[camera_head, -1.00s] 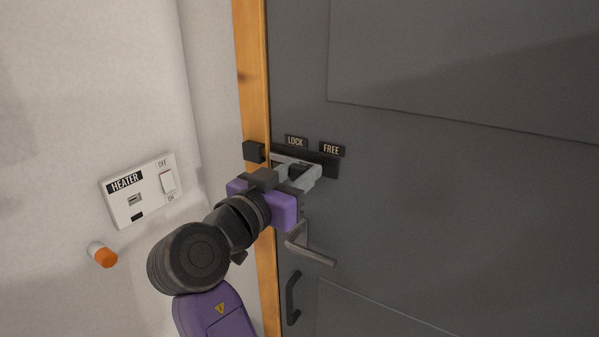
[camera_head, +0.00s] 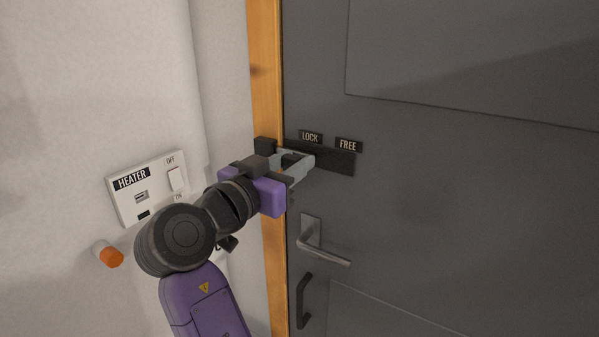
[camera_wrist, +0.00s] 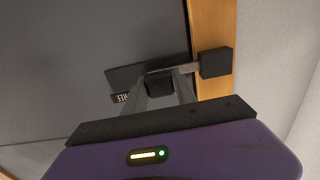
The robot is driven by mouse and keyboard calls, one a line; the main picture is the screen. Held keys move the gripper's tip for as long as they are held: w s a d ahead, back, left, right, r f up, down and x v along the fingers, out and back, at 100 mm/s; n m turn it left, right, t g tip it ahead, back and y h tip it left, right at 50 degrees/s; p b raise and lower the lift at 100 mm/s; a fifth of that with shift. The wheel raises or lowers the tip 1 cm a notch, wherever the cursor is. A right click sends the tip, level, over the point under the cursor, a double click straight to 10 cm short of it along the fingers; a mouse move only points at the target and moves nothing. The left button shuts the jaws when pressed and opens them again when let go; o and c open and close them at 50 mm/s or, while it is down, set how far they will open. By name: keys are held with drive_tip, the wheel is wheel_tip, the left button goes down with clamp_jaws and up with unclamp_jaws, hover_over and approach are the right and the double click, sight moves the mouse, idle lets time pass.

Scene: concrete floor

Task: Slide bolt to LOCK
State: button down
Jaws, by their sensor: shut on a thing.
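The bolt sits on a black plate (camera_head: 338,161) on the grey door, under a LOCK label (camera_head: 310,137) and a FREE label (camera_head: 348,145). My gripper (camera_head: 301,163) is at the plate's left part, below the LOCK label. In the wrist view my gripper (camera_wrist: 160,88) has its fingers on either side of the dark bolt knob (camera_wrist: 158,87), shut on it. A thin metal bolt bar (camera_wrist: 178,69) runs from there toward the black keeper block (camera_wrist: 216,62) on the wooden frame. I cannot tell whether its end is inside. The keeper also shows in the head view (camera_head: 265,146).
A lever handle (camera_head: 325,254) and a black pull handle (camera_head: 303,300) are on the door below the bolt. A heater switch panel (camera_head: 127,211) and an orange-tipped knob (camera_head: 110,257) are on the wall at left. The wooden door frame (camera_head: 264,75) stands between.

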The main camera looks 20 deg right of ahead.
drive_tip(key=shift+w+a+r, duration=0.1)
drive_tip(key=shift+w+a, duration=0.05)
drive_tip(key=shift+a, duration=0.05)
drive_tip(key=c, duration=1)
unclamp_jaws()
drive_tip(key=b+v, duration=0.1)
drive_tip(key=v, duration=0.6)
drive_tip(key=shift+s+a, duration=0.3)
